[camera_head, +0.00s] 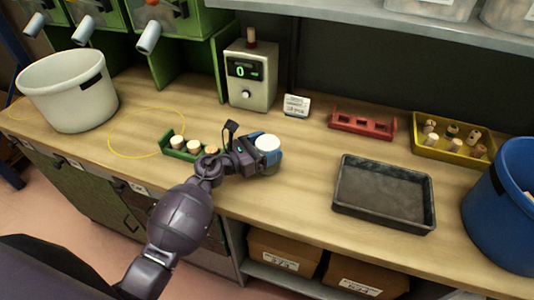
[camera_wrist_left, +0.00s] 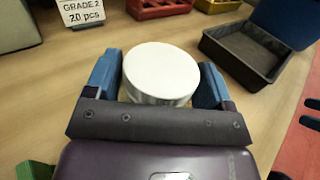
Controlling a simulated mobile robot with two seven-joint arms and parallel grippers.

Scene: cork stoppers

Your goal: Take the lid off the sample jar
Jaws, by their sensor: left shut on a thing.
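The round white lid (camera_head: 267,142) of the sample jar is at the middle of the bench in the head view. In the left wrist view the lid (camera_wrist_left: 160,70) sits between the two blue fingers, with its ridged side showing below its flat top. My left gripper (camera_head: 267,154) is shut on the lid. The jar's body is not clearly visible below the lid, so I cannot tell whether the two are touching or apart.
A green rack (camera_head: 176,151) with corks is left of my gripper. A dark tray (camera_head: 384,216) lies to the right. Behind are a red rack (camera_head: 362,124), a yellow cork bin (camera_head: 427,149), a small card (camera_head: 296,106) and a meter (camera_head: 250,91).

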